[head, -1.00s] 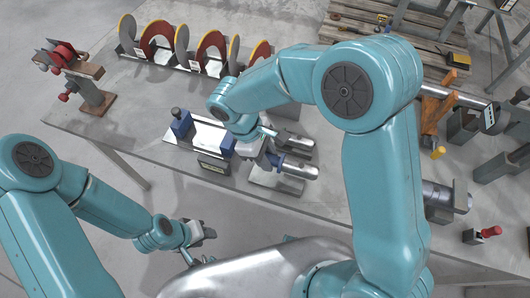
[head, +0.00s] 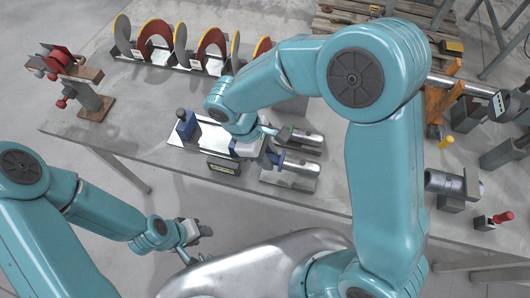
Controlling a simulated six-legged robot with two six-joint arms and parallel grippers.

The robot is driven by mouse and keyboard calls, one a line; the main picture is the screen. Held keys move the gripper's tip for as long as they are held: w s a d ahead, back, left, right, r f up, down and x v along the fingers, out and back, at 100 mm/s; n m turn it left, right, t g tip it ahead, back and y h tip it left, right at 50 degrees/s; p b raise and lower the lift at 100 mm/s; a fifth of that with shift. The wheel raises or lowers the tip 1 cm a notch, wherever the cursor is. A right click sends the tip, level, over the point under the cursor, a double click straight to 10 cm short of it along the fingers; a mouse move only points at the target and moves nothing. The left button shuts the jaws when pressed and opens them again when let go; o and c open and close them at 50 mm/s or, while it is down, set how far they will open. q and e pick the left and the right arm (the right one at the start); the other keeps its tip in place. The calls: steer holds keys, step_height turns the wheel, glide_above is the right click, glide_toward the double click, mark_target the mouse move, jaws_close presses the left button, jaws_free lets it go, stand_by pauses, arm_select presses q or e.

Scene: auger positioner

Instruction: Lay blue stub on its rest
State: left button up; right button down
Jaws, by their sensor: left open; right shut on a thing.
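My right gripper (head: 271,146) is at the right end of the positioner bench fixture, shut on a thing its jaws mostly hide. Two silver cylinders stick out to the right beside it: an upper one (head: 304,139) and a lower one (head: 299,163) with a blue collar (head: 278,158), which looks like the blue stub. The lower cylinder lies over a shiny metal plate (head: 290,182), apparently a rest; I cannot tell whether they touch. Which cylinder the jaws hold is unclear. My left gripper (head: 196,238) is open and empty, low in front of the table.
A blue block with a dark knob (head: 186,125) stands at the left of the fixture. A rack of red and grey discs (head: 158,48) stands behind, a red clamp stand (head: 88,95) at left. A grey cylinder (head: 444,183) lies at right.

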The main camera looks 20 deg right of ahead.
mark_target(272, 173)
steer(key=shift+a+f, duration=0.1)
steer(key=shift+f+b, duration=2.25)
steer(key=shift+f, duration=0.5)
steer(key=c, duration=0.8)
jaws_free()
steer(key=shift+o, duration=0.2)
steer(key=p+v, duration=0.1)
steer(key=v, duration=1.5)
steer(key=shift+r, duration=0.2)
